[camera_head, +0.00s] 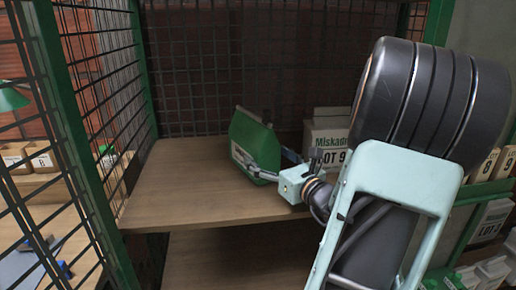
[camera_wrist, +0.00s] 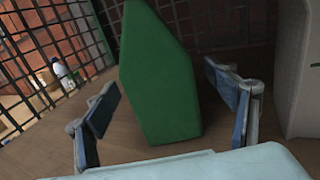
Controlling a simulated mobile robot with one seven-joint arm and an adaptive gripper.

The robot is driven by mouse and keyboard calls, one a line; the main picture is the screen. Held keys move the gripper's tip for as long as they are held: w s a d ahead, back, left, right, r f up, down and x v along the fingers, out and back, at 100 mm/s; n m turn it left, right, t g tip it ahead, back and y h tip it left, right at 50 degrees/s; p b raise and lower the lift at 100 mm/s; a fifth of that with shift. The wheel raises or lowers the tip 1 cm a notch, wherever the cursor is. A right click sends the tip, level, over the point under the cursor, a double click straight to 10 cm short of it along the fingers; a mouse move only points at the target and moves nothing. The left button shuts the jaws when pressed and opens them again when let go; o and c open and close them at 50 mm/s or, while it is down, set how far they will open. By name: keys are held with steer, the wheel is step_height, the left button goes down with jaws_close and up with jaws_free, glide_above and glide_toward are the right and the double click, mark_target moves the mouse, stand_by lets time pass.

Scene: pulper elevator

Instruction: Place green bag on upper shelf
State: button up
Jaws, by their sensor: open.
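The green bag (camera_head: 255,143) stands upright on the wooden upper shelf (camera_head: 178,183), to the left of a white bag. In the wrist view the green bag (camera_wrist: 156,75) rises between and just beyond my two fingers. My gripper (camera_head: 270,165) is at the near side of the green bag, its fingers spread. In the wrist view my gripper (camera_wrist: 165,100) is open, with visible gaps between each finger and the bag. The bag's far side is hidden.
A white bag (camera_head: 328,130) marked "Miskad" and "LOT 9" stands close on the right and also shows in the wrist view (camera_wrist: 298,70). Black mesh walls (camera_head: 190,80) and a green post (camera_head: 75,130) enclose the shelf. The shelf's left part is clear. A lower shelf (camera_head: 225,262) lies below.

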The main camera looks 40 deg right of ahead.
steer(key=shift+s+a, duration=0.2)
steer(key=shift+s, duration=0.95)
steer(key=shift+s+a, duration=0.2)
steer(key=shift+s, duration=0.9)
steer(key=shift+w, duration=0.1)
